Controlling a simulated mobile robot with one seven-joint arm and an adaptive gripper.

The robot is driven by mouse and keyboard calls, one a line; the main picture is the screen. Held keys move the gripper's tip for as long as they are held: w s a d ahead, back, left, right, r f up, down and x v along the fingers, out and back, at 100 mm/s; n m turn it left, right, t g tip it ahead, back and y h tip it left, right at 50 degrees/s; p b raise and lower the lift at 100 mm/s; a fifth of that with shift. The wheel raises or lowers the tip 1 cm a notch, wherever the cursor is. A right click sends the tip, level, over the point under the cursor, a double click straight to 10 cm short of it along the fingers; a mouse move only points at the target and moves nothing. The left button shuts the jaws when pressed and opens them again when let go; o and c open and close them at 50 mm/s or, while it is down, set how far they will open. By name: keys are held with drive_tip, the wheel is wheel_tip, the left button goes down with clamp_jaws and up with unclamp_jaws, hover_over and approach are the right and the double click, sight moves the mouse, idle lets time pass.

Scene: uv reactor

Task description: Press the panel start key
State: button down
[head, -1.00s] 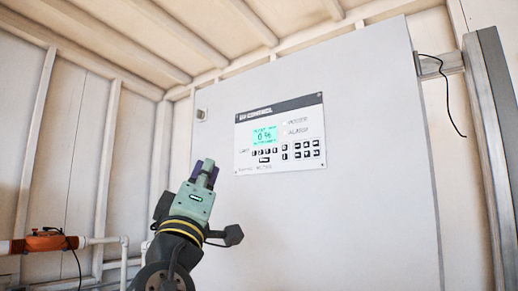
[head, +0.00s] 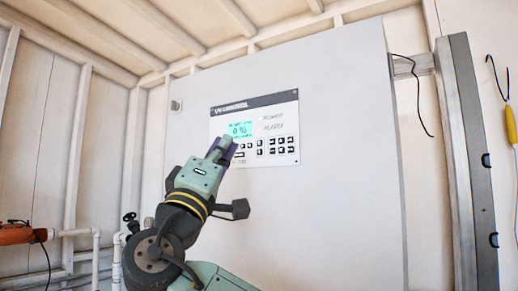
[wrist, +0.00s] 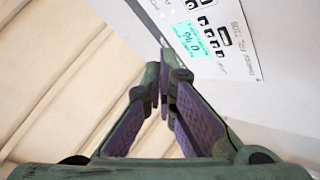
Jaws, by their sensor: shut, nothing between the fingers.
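The control panel (head: 281,118) is a white plate with a dark header, a lit green display (head: 239,130) and several small dark keys (head: 284,146). It is mounted on a large pale cabinet. I cannot read which key is start. My gripper (head: 222,147) is shut and empty, and its purple-padded fingers cover the panel's lower left and some keys there in the head view. In the wrist view, the fingertips (wrist: 163,84) are together, with the display (wrist: 194,38) and keys (wrist: 208,37) beyond, up and to the right. Contact with the panel cannot be told.
The cabinet door (head: 345,190) is flat and clear around the panel. A black cable (head: 419,95) hangs at its right, by a grey metal post (head: 470,165). White pipes (head: 82,250) and an orange fitting (head: 18,233) are at the lower left.

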sight(244, 152)
drive_tip(key=shift+w+d+p, duration=0.2)
drive_tip(key=shift+w+d, duration=0.45)
drive_tip(key=shift+w, duration=0.25)
drive_tip(key=shift+w+d+p, duration=0.25)
drive_tip(key=shift+w+d, duration=0.4)
drive_tip(key=shift+w, duration=0.2)
drive_tip(key=shift+w+d+p, duration=0.2)
drive_tip(key=shift+w+d, duration=0.45)
drive_tip(key=shift+w, duration=0.25)
drive_tip(key=shift+w+d, duration=0.25)
drive_tip(key=shift+w, duration=0.1)
drive_tip(key=shift+w+d+b, duration=0.15)
drive_tip(key=shift+w+b, duration=0.05)
drive_tip(key=shift+b, duration=0.1)
drive_tip(key=shift+s, duration=0.15)
drive_tip(key=shift+s+a+b, duration=0.4)
drive_tip(key=shift+s, duration=0.05)
